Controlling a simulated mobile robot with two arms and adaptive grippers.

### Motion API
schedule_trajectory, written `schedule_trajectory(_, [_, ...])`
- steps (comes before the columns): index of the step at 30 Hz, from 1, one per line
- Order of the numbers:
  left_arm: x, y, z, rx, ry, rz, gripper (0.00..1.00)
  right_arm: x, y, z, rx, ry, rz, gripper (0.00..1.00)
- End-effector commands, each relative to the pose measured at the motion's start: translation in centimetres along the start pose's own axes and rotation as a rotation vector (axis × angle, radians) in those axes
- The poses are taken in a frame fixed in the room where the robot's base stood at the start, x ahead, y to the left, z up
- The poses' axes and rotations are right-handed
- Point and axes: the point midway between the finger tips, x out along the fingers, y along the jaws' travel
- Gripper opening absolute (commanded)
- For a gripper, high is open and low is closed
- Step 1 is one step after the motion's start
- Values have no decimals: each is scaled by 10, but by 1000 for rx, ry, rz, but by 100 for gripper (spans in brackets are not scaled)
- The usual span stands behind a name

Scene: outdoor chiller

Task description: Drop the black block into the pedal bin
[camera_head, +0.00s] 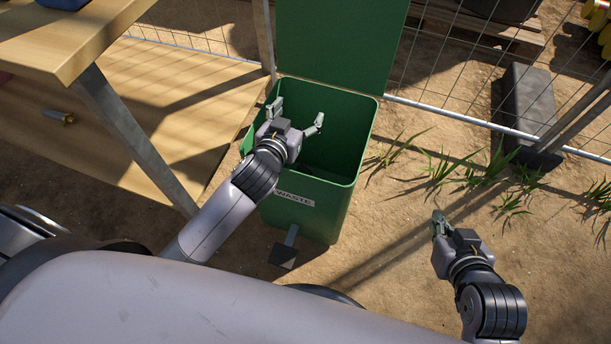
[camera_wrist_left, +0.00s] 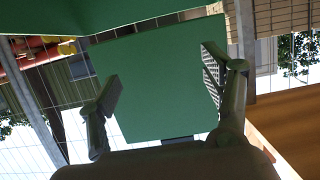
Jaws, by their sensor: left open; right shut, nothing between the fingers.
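The green pedal bin (camera_head: 337,205), labelled WASTE, stands on the ground with its lid (camera_head: 340,45) raised. My left gripper (camera_head: 297,112) is open over the bin's mouth, its fingers spread with nothing between them. In the left wrist view the open left gripper (camera_wrist_left: 163,70) has the green lid (camera_wrist_left: 160,85) behind its fingers. I cannot make out the black block with certainty; the inside of the bin is in deep shade, with a dark patch low near its front wall. My right gripper (camera_head: 438,222) is shut and empty, right of the bin above the soil.
A wooden table (camera_head: 85,40) is at the upper left, its metal leg (camera_head: 135,135) slanting down left of the bin. The bin's pedal (camera_head: 284,254) is at its front. A wire fence (camera_head: 470,120) and a dark grey slab (camera_head: 528,105) are at the right.

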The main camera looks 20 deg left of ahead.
Motion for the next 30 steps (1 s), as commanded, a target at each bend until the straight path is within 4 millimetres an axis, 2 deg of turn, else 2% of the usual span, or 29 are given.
schedule_trajectory(1, [-13,0,2,-2,-3,1,73,0,0,0,0,0,0,0])
schedule_trajectory(6, [-47,0,0,-1,-1,0,73,0,0,0,0,0,1,0])
schedule_trajectory(12, [-71,0,0,1,0,0,73,0,0,0,0,0,1,0])
schedule_trajectory(30, [-77,0,0,1,-4,-1,73,0,0,0,0,0,0,0])
